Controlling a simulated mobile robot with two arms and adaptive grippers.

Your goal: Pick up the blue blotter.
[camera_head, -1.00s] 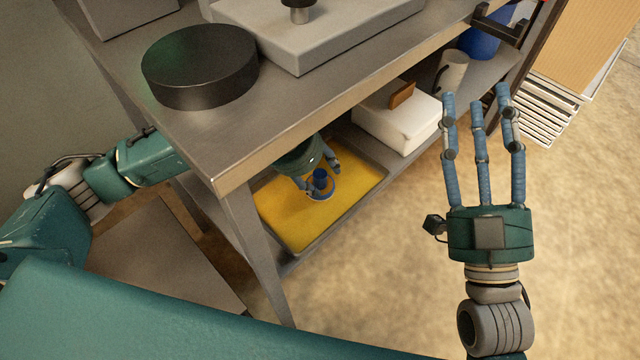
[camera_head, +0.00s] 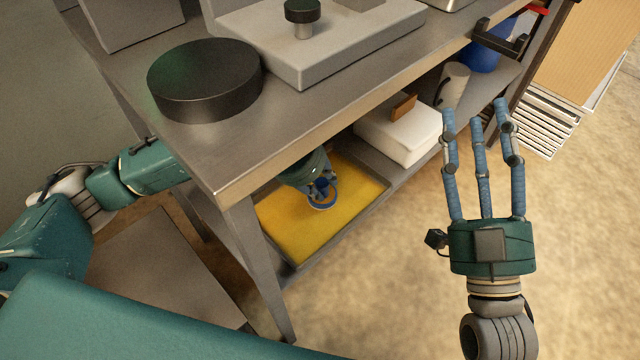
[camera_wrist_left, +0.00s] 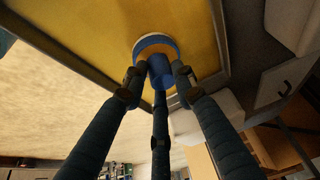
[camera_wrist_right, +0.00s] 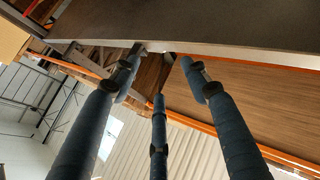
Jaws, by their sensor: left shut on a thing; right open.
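The blue blotter (camera_wrist_left: 162,72) has a round base with a pale rim and a blue knob. It sits on the yellow surface of a shallow tray (camera_head: 267,232) on the lower shelf. In the head view the blotter (camera_head: 322,203) is partly covered by my fingers. My left gripper (camera_head: 322,188) reaches under the table top and is shut on the blotter's knob; the left wrist view shows the fingers (camera_wrist_left: 158,80) around it. I cannot tell whether the base touches the tray. My right gripper (camera_head: 478,110) is open and empty, fingers pointing up, right of the table.
The steel table top (camera_head: 290,112) lies just above my left arm. A black round disc (camera_head: 205,80) and a grey block (camera_head: 310,55) stand on it. A white box (camera_head: 398,135) sits beside the tray on the lower shelf.

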